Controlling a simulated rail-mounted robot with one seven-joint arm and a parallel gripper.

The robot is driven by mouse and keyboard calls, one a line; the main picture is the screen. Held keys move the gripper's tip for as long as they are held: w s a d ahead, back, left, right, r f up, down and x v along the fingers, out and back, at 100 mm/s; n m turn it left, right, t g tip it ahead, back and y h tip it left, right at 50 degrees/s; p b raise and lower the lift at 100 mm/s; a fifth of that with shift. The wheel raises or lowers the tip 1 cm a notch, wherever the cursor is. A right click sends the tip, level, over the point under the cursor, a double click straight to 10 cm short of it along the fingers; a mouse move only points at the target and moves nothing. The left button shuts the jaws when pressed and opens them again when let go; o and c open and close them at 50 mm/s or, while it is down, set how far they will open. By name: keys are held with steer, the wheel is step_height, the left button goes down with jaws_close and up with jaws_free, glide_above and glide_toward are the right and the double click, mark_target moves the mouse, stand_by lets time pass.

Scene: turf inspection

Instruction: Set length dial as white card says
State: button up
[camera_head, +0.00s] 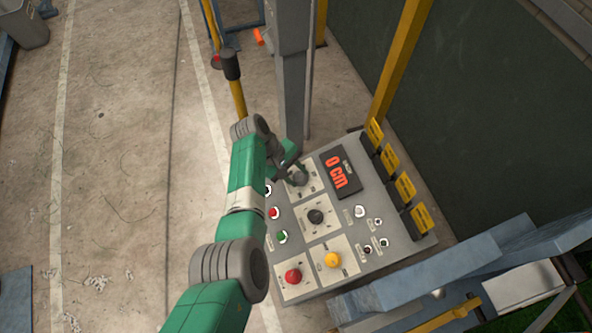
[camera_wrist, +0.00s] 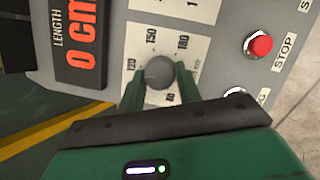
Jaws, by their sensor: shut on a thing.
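The length dial is a dark round knob (camera_wrist: 159,72) on a white plate marked 120, 150 and 180, with another mark partly hidden. My gripper (camera_wrist: 160,82) has its two green fingers on either side of the knob, shut on it. In the head view, my gripper (camera_head: 297,177) is at the console's upper left plate, and the arm partly covers that plate. The display (camera_wrist: 80,45) labelled LENGTH reads 0 cm in red; it also shows in the head view (camera_head: 340,172). I cannot make out a white card with a readable setting in either view.
The grey console (camera_head: 400,238) carries a second black knob (camera_head: 315,216), a red mushroom button (camera_head: 292,276), a yellow one (camera_head: 332,260) and small buttons. A red STOP button (camera_wrist: 259,45) is right of the dial. Yellow tags (camera_head: 407,185) line the console's right edge. A grey post (camera_head: 288,70) stands behind.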

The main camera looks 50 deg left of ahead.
steer(key=n+p, duration=0.1)
steer(key=n, duration=0.1)
steer(key=n+t+p, duration=0.1)
steer(key=n, duration=0.1)
steer(key=shift+s+r+n+t+p, duration=0.15)
steer(key=shift+n+t+p, duration=0.15)
steer(key=n+t+y+p, duration=0.1)
steer(key=n+p, duration=0.1)
steer(key=n, duration=0.2)
steer(key=shift+s, duration=0.1)
steer(key=shift+d+n+p, duration=0.1)
steer(key=shift+n+p, duration=0.25)
steer(key=shift+n, duration=0.05)
steer(key=shift+f, duration=0.2)
steer(key=o, duration=1)
steer(key=shift+c, duration=0.2)
steer(key=p+v, duration=0.1)
steer(key=v, duration=0.7)
